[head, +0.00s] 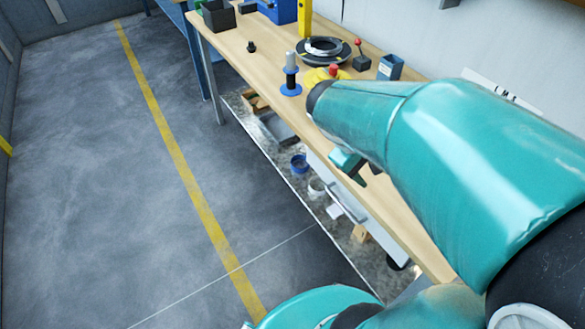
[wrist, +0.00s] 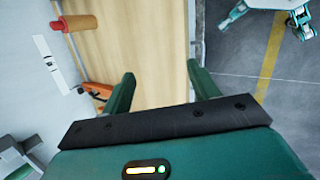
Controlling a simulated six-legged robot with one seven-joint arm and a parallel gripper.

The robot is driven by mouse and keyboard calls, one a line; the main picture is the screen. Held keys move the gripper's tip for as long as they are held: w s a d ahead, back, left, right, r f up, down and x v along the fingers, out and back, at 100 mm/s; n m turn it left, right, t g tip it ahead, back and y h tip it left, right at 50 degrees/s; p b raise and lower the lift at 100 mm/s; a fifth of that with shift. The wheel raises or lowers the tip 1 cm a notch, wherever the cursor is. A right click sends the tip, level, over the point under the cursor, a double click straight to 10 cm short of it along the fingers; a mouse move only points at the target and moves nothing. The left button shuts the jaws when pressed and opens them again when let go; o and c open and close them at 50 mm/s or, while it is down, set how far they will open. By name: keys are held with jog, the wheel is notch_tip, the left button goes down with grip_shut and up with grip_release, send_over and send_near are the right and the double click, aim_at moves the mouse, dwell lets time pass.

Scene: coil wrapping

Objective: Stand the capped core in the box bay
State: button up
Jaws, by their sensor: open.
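A grey cylinder (head: 291,58) stands upright over a dark spool with blue flanges (head: 291,90), near the bench's left edge in the head view. It may be the capped core; I cannot tell for sure. A small blue-grey box (head: 390,67) with a dark opening stands at the back of the bench. I cannot tell if it is the box bay. My gripper (head: 352,165) is low at the bench's near edge, well apart from both. In the wrist view its two green fingers (wrist: 160,71) are spread, with nothing between them. Neither the core nor the box shows there.
A dark round coil (head: 325,49), a yellow piece with a red knob (head: 333,70) and a red-topped lever (head: 360,60) stand on the bench (head: 262,72). A lower shelf holds several items. A red-and-tan roll (wrist: 75,22) lies on the bench. The floor left is clear.

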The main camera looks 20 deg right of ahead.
jog(key=a+r+m+t+y, duration=0.1)
jog(key=a+r+t+y, duration=0.2)
jog(key=a, duration=0.6)
jog(key=s+a+r+m+t+y, duration=0.1)
jog(key=a+r+t+y, duration=0.2)
jog(key=a, duration=0.6)
jog(key=shift+r+t, duration=0.35)
jog(key=shift+t, duration=0.05)
jog(key=shift+s, duration=0.1)
